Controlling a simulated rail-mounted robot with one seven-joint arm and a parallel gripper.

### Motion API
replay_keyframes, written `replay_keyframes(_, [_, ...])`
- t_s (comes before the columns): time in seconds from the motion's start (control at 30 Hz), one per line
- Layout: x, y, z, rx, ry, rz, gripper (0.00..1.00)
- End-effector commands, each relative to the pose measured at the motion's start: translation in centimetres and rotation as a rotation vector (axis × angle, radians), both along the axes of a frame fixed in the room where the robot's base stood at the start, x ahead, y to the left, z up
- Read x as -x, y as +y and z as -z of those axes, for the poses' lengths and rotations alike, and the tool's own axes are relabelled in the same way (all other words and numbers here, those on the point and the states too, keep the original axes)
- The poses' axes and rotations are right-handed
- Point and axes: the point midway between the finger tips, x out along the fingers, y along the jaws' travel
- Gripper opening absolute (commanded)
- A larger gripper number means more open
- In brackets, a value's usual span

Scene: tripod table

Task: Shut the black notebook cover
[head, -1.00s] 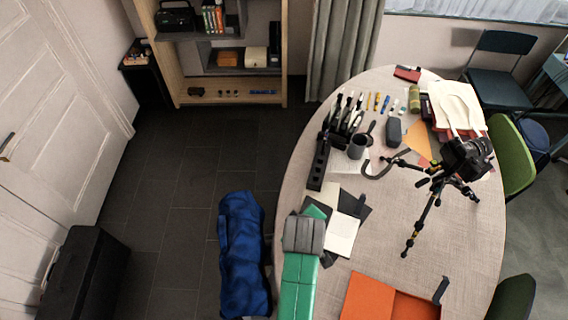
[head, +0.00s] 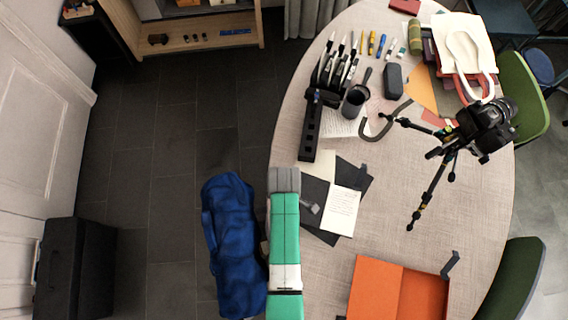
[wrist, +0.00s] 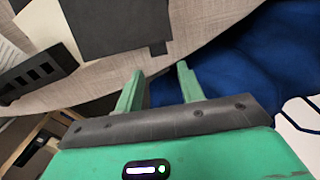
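The black notebook (head: 314,190) lies on the table, with dark cover parts showing around a white page (head: 341,210). I cannot tell which dark part is the cover to be shut. A dark flat panel with a small tab also shows at the top of the wrist view (wrist: 118,24), probably the notebook. My gripper (wrist: 162,82) is open and empty in the wrist view. Its two green fingers are apart, over the table edge and short of the dark panel. In the head view my green forearm lies left of the notebook and hides the fingers.
A blue bag (head: 233,240) lies left of the table. Bare tabletop (head: 390,205) lies right of the notebook.

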Motion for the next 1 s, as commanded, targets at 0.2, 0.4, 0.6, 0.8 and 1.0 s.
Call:
replay_keyframes(0.2, [0.0,0.0,3.2,0.0,0.0,0.0,0.38])
replay_keyframes(0.4, [0.0,0.0,5.3,0.0,0.0,0.0,0.38])
replay_keyframes(0.6, [0.0,0.0,6.9,0.0,0.0,0.0,0.38])
replay_keyframes(0.8, [-0.1,0.0,7.0,0.0,-0.001,0.0,0.38])
replay_keyframes(1.0, [0.0,0.0,7.0,0.0,-0.001,0.0,0.22])
